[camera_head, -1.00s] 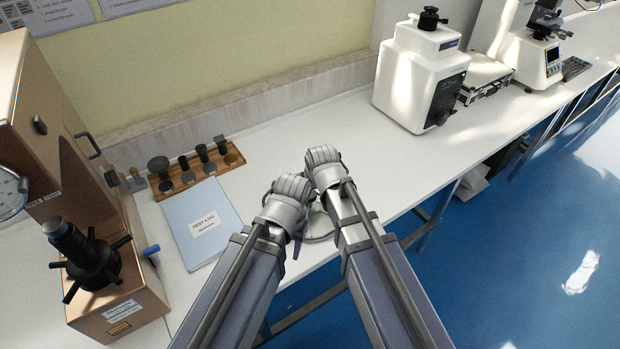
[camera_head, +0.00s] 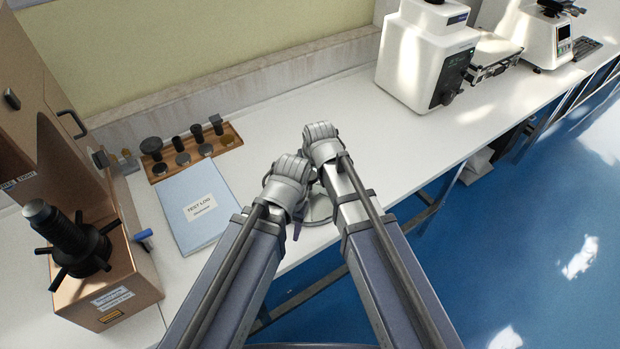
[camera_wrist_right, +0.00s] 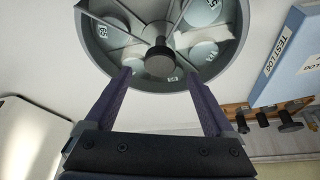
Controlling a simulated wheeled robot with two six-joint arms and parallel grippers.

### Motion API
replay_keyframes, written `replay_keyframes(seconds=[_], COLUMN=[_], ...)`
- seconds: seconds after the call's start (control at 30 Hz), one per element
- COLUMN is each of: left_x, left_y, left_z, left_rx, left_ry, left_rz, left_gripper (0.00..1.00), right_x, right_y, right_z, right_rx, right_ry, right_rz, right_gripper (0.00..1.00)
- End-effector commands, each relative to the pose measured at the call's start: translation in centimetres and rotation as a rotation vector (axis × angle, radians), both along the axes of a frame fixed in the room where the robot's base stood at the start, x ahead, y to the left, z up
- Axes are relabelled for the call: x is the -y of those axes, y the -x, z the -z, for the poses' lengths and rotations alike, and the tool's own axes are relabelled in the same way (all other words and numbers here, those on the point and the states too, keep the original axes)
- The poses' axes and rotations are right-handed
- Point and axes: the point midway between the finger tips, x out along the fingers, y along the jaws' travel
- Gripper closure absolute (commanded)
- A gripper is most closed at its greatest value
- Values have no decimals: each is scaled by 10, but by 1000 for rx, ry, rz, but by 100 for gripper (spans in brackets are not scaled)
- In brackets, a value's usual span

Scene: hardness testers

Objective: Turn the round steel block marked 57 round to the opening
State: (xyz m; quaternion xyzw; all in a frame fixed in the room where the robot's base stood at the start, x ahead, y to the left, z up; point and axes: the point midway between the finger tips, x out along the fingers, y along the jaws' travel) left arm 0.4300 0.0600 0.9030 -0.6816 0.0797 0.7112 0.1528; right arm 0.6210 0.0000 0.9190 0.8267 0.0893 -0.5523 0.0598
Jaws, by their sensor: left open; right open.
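A round grey tray (camera_wrist_right: 235,52) with a cover of thin spokes and a dark central knob (camera_wrist_right: 160,62) fills the top of the right wrist view. Several round steel blocks lie inside under the spokes. One at the upper right (camera_wrist_right: 203,12) carries a mark cut by the frame edge; I cannot surely read 57 on any. My right gripper (camera_wrist_right: 160,80) is open, its two fingertips at the tray's near rim, either side of the knob. In the head view my left gripper (camera_head: 296,222) is open beside the right arm. The arms hide most of the tray there.
A blue test log (camera_head: 198,210) lies left of the arms. Behind it is a wooden rack (camera_head: 225,150) with dark pegs and discs. A brown tester (camera_head: 110,285) stands at the left, a white tester (camera_head: 415,60) at the back right. The bench between is clear.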

Motion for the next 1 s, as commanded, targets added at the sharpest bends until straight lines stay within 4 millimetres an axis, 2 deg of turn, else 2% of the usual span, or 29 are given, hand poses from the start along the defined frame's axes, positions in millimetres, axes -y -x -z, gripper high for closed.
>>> replay_keyframes(seconds=[0.03, 0.2, 0.6, 1.0], left_x=[0, 0, 0, 0], left_y=[0, 0, 0, 0], left_z=[14, 31, 34, 34], left_rx=[0, 0, 0, 0], left_ry=[0, 0, 0, 0], left_rz=[0, 0, 0, 0], left_gripper=[50, 50, 50, 50], right_x=[-1, -3, -3, -3], right_y=[-4, -12, -14, -14], right_z=[14, 31, 34, 34], right_rx=[0, 0, 0, 0], right_ry=[0, 0, 0, 0], right_rz=[0, 0, 0, 0], right_gripper=[12, 12, 13, 58])
